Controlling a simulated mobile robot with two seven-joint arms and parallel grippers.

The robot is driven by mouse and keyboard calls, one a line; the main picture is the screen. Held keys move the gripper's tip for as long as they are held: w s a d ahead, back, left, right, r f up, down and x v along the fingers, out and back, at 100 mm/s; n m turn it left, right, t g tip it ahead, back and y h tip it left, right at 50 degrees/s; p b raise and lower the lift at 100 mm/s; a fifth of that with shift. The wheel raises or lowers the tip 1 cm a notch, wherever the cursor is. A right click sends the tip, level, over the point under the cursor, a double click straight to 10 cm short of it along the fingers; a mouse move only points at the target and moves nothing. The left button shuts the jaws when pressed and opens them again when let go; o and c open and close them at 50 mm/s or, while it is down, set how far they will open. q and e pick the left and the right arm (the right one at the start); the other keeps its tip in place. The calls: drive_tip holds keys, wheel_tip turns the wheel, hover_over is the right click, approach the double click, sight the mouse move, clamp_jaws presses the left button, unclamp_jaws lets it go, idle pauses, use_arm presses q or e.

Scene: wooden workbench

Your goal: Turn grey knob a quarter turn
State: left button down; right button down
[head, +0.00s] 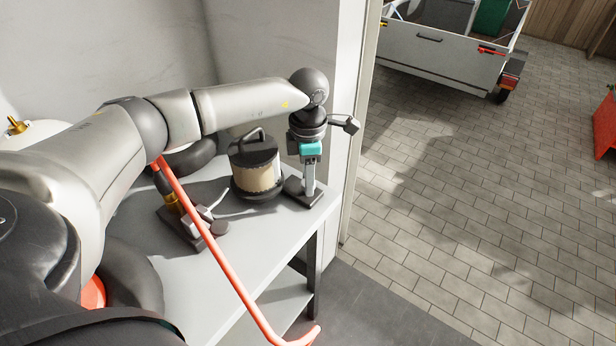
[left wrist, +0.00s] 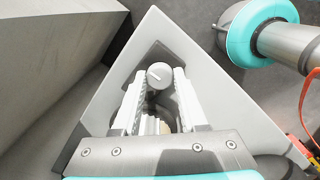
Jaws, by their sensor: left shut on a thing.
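The grey knob (left wrist: 158,76) is round, with a pale line across its face, in the left wrist view. The line runs slantwise. The knob sits over a dark base (left wrist: 150,58) near a corner of the light grey bench top. My left gripper (left wrist: 159,80) points down, with one finger on each side of the knob, and is shut on it. In the head view my left gripper (head: 310,182) stands over the dark base (head: 292,188) at the bench's right end. The knob is hidden there by the gripper. My right gripper is in neither view.
A black and beige canister (head: 256,172) with a top handle stands just left of the gripper. A metal fitting with levers (head: 205,217) is farther left. A red bar (head: 215,250) crosses in front of the bench (head: 255,255). A wall post (head: 345,100) rises behind.

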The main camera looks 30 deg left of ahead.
use_arm(q)
drive_tip(key=shift+c, duration=2.2)
unclamp_jaws()
drive_tip(key=shift+r, duration=0.1)
wheel_tip(320, 180, up, 15)
drive_tip(key=p, duration=0.2)
drive_tip(key=shift+d, duration=0.1)
